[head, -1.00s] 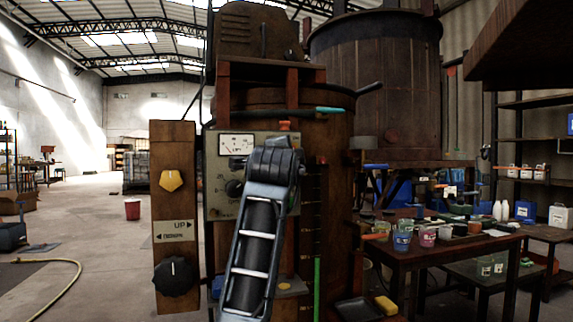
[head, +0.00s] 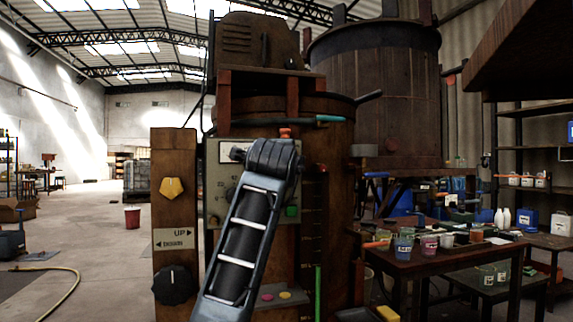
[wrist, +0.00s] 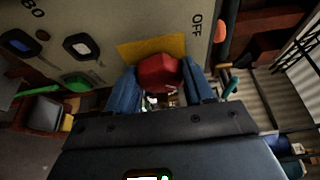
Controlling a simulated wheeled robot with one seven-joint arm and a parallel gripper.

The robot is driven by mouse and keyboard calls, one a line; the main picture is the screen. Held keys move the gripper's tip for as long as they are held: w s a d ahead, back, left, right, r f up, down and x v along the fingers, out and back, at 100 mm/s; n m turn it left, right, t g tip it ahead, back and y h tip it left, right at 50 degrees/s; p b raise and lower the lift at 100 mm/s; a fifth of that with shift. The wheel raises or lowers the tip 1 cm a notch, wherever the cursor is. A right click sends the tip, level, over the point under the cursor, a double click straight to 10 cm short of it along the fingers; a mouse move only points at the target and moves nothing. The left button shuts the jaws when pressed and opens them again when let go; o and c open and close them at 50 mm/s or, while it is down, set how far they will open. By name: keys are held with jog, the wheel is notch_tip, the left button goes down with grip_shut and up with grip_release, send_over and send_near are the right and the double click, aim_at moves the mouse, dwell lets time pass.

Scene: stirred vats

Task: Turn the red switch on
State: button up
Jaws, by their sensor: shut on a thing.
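The red switch (wrist: 158,73) is a chunky red knob on a yellow plate (wrist: 190,46) on the pale control panel. In the wrist view my gripper (wrist: 160,88) has a blue finger on each side of it and is shut on it. The word OFF is printed on the panel to the right of the plate. The switch's exact setting is hard to read, as the fingers cover its sides. In the head view my arm stands in front of the panel (head: 214,150) and hides the switch and the fingertips.
A wooden post with a yellow knob (head: 172,188) and a black knob (head: 173,285) stands left of the panel. A green button (head: 292,211) sits right of my arm. A table with cups (head: 404,248) is at right. Open floor lies at left.

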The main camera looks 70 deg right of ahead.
jog(key=o, duration=1)
jog(key=shift+o, duration=0.2)
jog(key=v, duration=0.7)
jog(key=shift+a, duration=0.35)
jog(key=shift+s, duration=0.1)
